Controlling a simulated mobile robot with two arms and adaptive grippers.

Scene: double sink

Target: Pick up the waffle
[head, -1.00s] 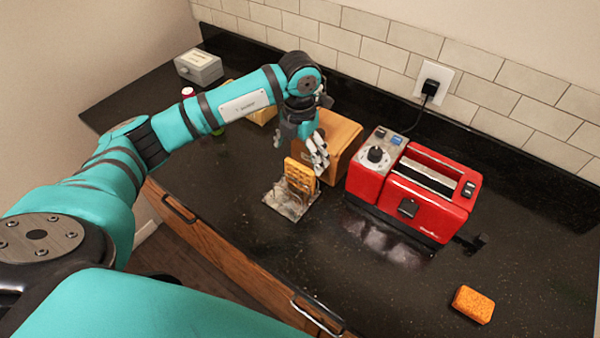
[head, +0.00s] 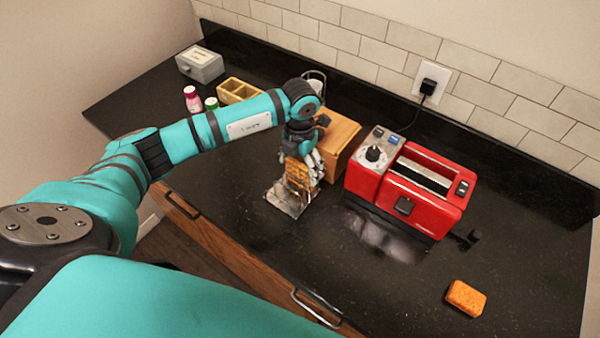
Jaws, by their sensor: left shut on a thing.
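The waffle (head: 298,178) is a golden-brown gridded piece standing upright at a grey stone-like slab (head: 284,202) on the dark counter. My left gripper (head: 302,168) comes down from above and is shut on the waffle near its upper part. The fingers hide the waffle's top and right edge. I cannot tell whether the waffle's lower edge still touches the slab. My right gripper is not in view.
A wooden box (head: 342,138) stands close behind my left gripper. A red toaster (head: 412,190) is to the right, and an orange sponge-like block (head: 466,298) lies front right. Two small bottles (head: 192,98) and a wooden tray (head: 238,90) are back left. The front right counter is mostly clear.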

